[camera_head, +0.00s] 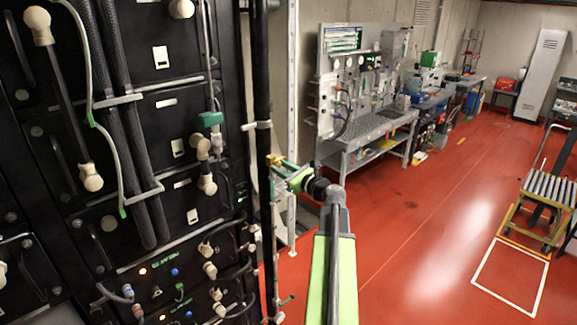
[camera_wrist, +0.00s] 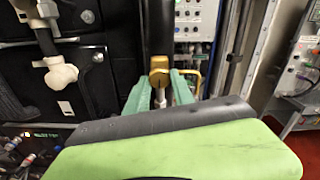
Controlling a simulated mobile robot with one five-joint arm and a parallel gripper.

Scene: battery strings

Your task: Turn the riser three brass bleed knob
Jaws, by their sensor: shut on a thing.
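The brass bleed knob (camera_wrist: 159,65) shows in the wrist view in front of a black vertical pipe (camera_wrist: 159,28). The brass knob also shows in the head view (camera_head: 274,160), beside the black rack. My gripper (camera_wrist: 161,88) has its two green fingers on either side of the knob's lower part and is shut on it. In the head view my gripper (camera_head: 284,168) reaches left to the knob from the green and black arm. The fingers hide part of the knob. I cannot read a riser number.
The black battery rack (camera_head: 160,205) with white-ended cables and a lit panel stands close on the left. A grey workbench (camera_head: 375,130) with a gauge board stands behind. A roller cart (camera_head: 548,190) is at the right. The red floor (camera_head: 420,220) between is open.

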